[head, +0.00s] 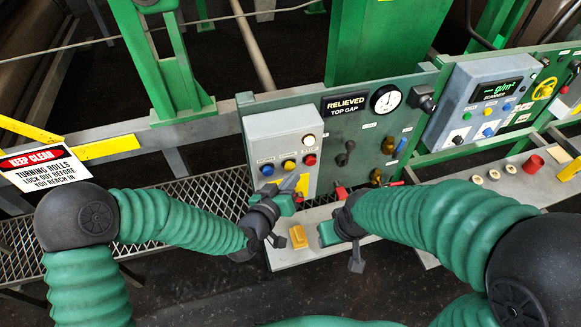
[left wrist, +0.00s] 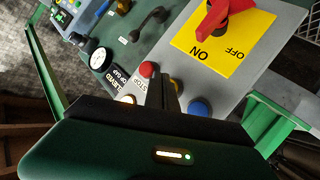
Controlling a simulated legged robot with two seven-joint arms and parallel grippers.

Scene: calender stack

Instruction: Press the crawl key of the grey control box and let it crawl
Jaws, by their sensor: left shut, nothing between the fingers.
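The grey control box (head: 262,132) stands upright on the green panel in the head view. Its face has a white lamp or button (head: 309,139), a red button (head: 310,160), a yellow button (head: 289,165) and a blue button (head: 267,170). The crawl label is not readable. My left gripper (head: 289,186) is shut and empty in front of the box's lower part. In the left wrist view its fingers (left wrist: 163,92) lie between the red STOP button (left wrist: 147,69) and the blue button (left wrist: 199,107), partly hiding the yellow button (left wrist: 176,83). Contact is unclear. My right gripper (head: 335,228) is low, right of the box; its fingers are unclear.
A red rotary switch (left wrist: 222,22) on a yellow ON/OFF plate (left wrist: 246,48) juts from the box. A gauge (head: 386,99) and levers are on the panel to the right. A yellow block (head: 298,237) sits on the ledge between my grippers. A warning sign (head: 45,167) is at left.

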